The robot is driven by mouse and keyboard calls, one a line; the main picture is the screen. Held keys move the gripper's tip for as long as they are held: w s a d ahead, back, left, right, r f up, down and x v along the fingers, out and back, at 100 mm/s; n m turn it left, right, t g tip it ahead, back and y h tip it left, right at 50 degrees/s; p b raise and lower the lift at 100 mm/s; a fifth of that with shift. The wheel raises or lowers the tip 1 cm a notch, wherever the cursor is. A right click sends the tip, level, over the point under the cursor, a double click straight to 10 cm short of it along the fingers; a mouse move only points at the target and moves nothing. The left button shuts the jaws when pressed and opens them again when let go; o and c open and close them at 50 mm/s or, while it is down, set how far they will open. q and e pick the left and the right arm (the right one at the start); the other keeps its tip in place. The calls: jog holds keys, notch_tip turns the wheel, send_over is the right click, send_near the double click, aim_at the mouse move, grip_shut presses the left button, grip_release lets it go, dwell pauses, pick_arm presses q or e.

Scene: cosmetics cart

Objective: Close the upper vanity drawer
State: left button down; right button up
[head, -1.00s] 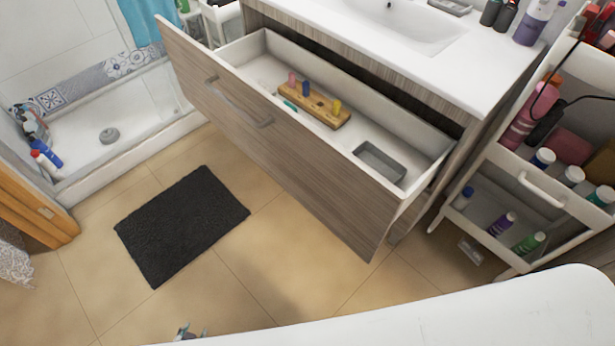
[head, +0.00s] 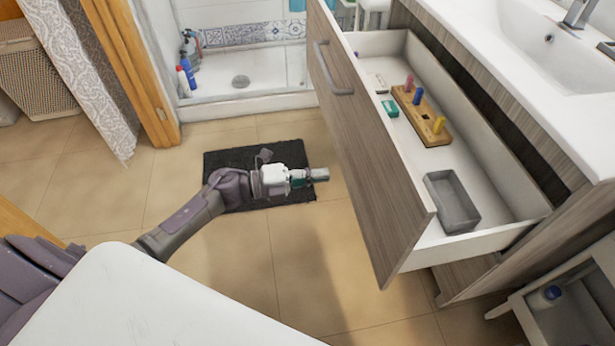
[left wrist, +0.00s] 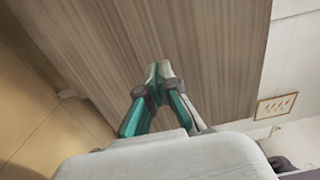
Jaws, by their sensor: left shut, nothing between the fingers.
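The upper vanity drawer (head: 374,150) is pulled far out under the white sink top, its wood-grain front with a bar handle (head: 334,68) facing left. Inside it are a wooden block with coloured pegs (head: 420,117), a grey tray (head: 452,201) and a small green item (head: 390,108). My left gripper (head: 322,174) is shut and empty, pointing at the drawer front from the left, over the dark mat. In the left wrist view the shut fingertips (left wrist: 161,72) are before the wood-grain front (left wrist: 205,45); I cannot tell whether they touch. My right gripper is not in view.
A dark mat (head: 231,160) lies on the tiled floor below my left arm. A shower tray (head: 255,88) is at the back and a wooden door frame (head: 128,60) at the left. A white cart (head: 510,305) stands at lower right.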

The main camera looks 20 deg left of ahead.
aim_at(363, 170)
pick_arm(q)
jog(key=x, duration=0.8)
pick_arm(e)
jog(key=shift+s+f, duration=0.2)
pick_arm(q)
jog(key=shift+w+d, duration=0.1)
